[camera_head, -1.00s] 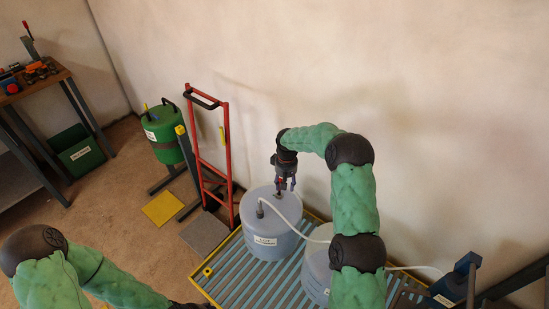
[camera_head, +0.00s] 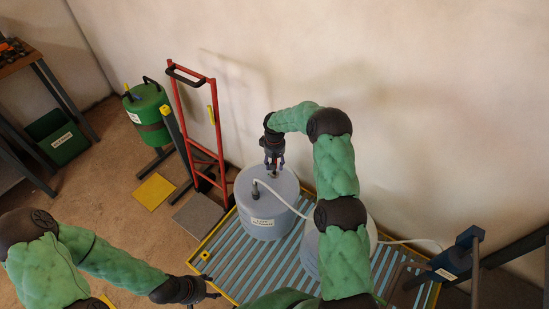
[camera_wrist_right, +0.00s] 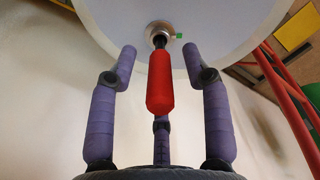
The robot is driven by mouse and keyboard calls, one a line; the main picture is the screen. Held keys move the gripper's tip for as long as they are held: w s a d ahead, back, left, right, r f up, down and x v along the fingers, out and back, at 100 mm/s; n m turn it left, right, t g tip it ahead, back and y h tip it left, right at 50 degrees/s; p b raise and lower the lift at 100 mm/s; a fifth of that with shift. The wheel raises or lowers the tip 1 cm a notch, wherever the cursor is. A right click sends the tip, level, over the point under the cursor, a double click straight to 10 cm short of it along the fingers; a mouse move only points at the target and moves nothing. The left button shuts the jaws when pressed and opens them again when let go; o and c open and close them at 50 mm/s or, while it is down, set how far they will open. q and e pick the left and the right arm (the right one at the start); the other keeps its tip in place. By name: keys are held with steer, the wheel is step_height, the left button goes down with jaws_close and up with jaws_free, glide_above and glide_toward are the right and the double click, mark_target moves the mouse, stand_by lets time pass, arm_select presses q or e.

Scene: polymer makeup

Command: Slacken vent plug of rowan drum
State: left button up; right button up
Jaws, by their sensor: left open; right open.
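A grey-blue drum (camera_head: 262,222) stands upright on the slatted pallet, with a small label too blurred to read; I cannot tell if it is the rowan drum. My right gripper (camera_head: 274,168) is over the far part of its lid, pointing down. In the right wrist view, a red handle (camera_wrist_right: 160,82) rises from a round metal fitting (camera_wrist_right: 160,33) on the pale lid. The open fingers of my right gripper (camera_wrist_right: 160,85) stand around the handle, with gaps at both sides. My left gripper (camera_head: 208,290) is open and empty, low by the pallet's near left corner.
A second drum (camera_head: 308,250) stands on the slatted pallet (camera_head: 235,278), partly behind my right arm. A pale hose (camera_head: 283,198) runs from a lid fitting (camera_head: 255,190). A red hand truck (camera_head: 221,150) and green drum (camera_head: 150,112) stand left. The wall is close behind.

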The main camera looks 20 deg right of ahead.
steer(key=shift+f, duration=1)
jaws_close()
steer(key=shift+f+b, duration=0.1)
steer(key=shift+b, duration=0.2)
